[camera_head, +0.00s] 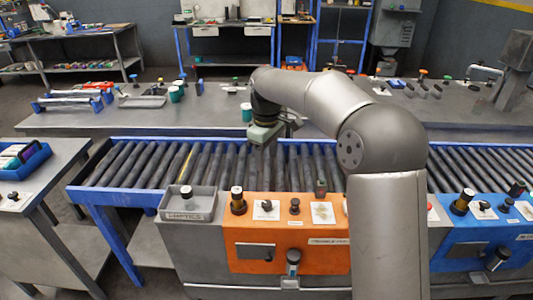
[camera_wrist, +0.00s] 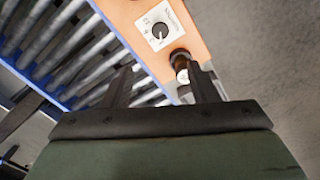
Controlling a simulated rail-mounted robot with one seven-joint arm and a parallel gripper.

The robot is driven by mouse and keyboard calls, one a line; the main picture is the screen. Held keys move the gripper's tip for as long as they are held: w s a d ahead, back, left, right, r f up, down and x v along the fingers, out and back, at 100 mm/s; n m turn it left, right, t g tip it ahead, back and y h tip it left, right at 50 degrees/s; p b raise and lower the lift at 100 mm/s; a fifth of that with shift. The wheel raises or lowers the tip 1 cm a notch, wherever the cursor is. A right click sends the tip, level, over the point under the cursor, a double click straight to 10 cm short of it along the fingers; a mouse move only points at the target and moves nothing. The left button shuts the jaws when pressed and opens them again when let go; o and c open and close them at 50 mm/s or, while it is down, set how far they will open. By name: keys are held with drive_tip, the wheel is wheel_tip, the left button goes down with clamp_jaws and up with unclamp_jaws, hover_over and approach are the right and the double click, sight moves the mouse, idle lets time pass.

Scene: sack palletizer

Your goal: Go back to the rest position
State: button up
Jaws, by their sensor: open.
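My gripper (camera_head: 264,143) hangs over the roller conveyor (camera_head: 140,165) in the head view, behind the orange control panel (camera_head: 262,225). In the wrist view, the two dark fingers of my gripper (camera_wrist: 160,70) stand wide apart with nothing held between them. Beyond the fingers, the wrist view shows the blue-edged rollers (camera_wrist: 60,50), the edge of the orange panel and a white dial plate (camera_wrist: 160,28). A dark knob (camera_wrist: 181,65) appears just beside the right finger; whether they touch cannot be told.
A blue control panel (camera_head: 480,258) stands at the right and a grey tray (camera_head: 188,205) beside the orange panel. A side table with a blue bin (camera_head: 22,160) is at the left. A long grey bench (camera_head: 110,122) with small items lies behind the conveyor. The rollers look empty.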

drive_tip(key=shift+r, duration=0.35)
